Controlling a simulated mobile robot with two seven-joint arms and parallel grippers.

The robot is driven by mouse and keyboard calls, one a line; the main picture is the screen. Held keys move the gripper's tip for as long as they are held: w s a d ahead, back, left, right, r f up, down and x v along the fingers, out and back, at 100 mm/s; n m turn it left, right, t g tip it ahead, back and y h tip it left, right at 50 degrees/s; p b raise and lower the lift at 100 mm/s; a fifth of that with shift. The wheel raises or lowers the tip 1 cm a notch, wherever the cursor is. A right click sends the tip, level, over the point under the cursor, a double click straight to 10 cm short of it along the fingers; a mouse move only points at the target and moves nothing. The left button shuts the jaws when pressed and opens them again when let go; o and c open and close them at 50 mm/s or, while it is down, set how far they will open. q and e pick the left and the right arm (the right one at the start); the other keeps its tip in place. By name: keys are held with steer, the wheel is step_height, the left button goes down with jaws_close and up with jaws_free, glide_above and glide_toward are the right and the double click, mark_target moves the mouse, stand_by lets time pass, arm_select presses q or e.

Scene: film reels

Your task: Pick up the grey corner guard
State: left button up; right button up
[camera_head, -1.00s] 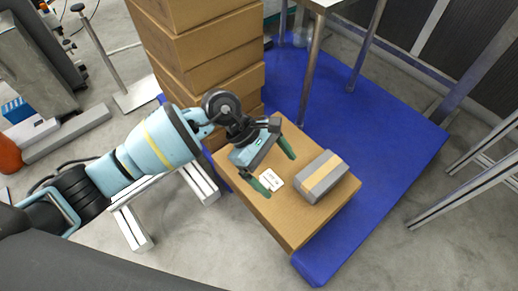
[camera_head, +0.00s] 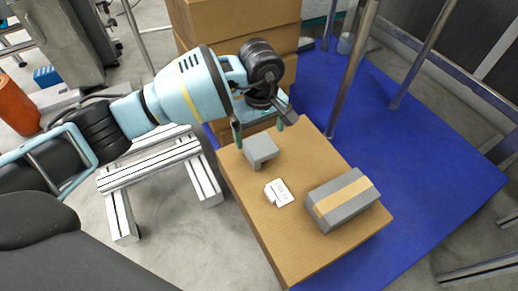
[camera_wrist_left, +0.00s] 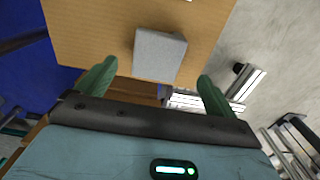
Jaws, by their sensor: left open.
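The grey corner guard (camera_head: 261,149) lies on top of a cardboard box (camera_head: 262,215), near its far left edge. It also shows in the left wrist view (camera_wrist_left: 159,55), ahead of the fingertips and between their lines. My left gripper (camera_head: 259,139) is open, with its green fingers on either side of the guard's far end in the head view. In the left wrist view the open left gripper (camera_wrist_left: 155,72) has nothing between its fingers. The guard looks apart from both fingers. My right gripper is not in view.
A white labelled item (camera_head: 280,193) and a grey box with a tan band (camera_head: 341,199) sit on the same cardboard box. Stacked cartons (camera_head: 235,22) rise behind my left gripper. A metal post (camera_head: 353,70) stands on the blue platform (camera_head: 425,165).

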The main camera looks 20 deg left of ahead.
mark_target(260, 145)
arm_select(q)
steer(key=shift+f, duration=0.95)
steer(key=f+b, duration=0.2)
steer(key=f, duration=0.2)
steer(key=shift+w+a+f+b, duration=0.1)
steer(key=shift+w+f+b, duration=0.1)
steer(key=shift+w+b, duration=0.15)
steer(key=shift+f, duration=0.2)
steer(key=c, duration=1.1)
